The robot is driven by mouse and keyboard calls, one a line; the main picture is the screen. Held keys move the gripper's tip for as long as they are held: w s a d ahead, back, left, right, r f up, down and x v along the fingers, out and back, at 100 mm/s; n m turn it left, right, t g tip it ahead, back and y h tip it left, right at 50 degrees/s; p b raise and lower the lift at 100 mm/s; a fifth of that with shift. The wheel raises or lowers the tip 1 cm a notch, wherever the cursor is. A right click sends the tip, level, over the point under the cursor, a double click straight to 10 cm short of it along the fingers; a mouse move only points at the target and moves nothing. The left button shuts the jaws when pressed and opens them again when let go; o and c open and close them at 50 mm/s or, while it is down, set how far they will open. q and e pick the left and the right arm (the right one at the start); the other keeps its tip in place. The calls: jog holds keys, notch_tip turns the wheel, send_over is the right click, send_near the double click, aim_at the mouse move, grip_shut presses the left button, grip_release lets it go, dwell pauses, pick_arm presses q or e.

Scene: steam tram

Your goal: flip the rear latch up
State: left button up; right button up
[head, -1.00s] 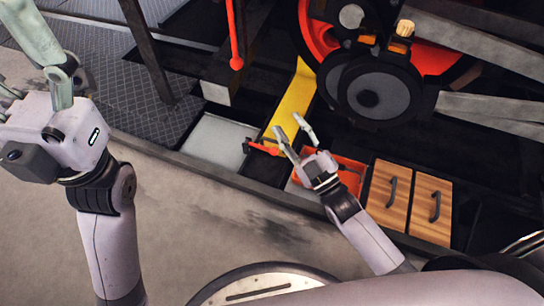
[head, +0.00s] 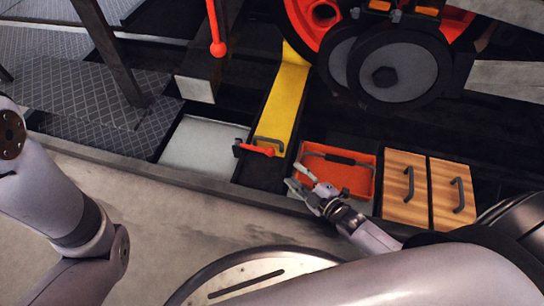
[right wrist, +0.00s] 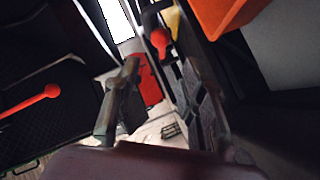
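A small latch with a red handle (head: 257,149) lies near level across the lower end of the yellow panel (head: 284,100), the handle's knob to the right. I cannot tell whether this is the rear latch. My right gripper (head: 302,184) is open and empty, below and right of this latch, apart from it, at the front left corner of the orange tray. In the right wrist view its two fingers (right wrist: 162,108) stand apart, with a red-knobbed lever (right wrist: 160,40) beyond them. My left gripper is out of view; only its arm shows at the left.
The orange tray (head: 362,182) holds a dark tool. Two wooden drawer fronts (head: 404,186) with dark handles sit right of it. Wheels (head: 400,72) fill the upper right.

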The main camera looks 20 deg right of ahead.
aim_at(273, 155)
jog(key=b+x, duration=0.7)
jog(key=x, duration=0.5)
jog(key=shift+s+f, duration=0.1)
jog(key=shift+f, duration=0.05)
jog(key=shift+w+a, duration=0.2)
jog(key=shift+w, duration=0.35)
jog(key=shift+c, duration=0.2)
grip_shut()
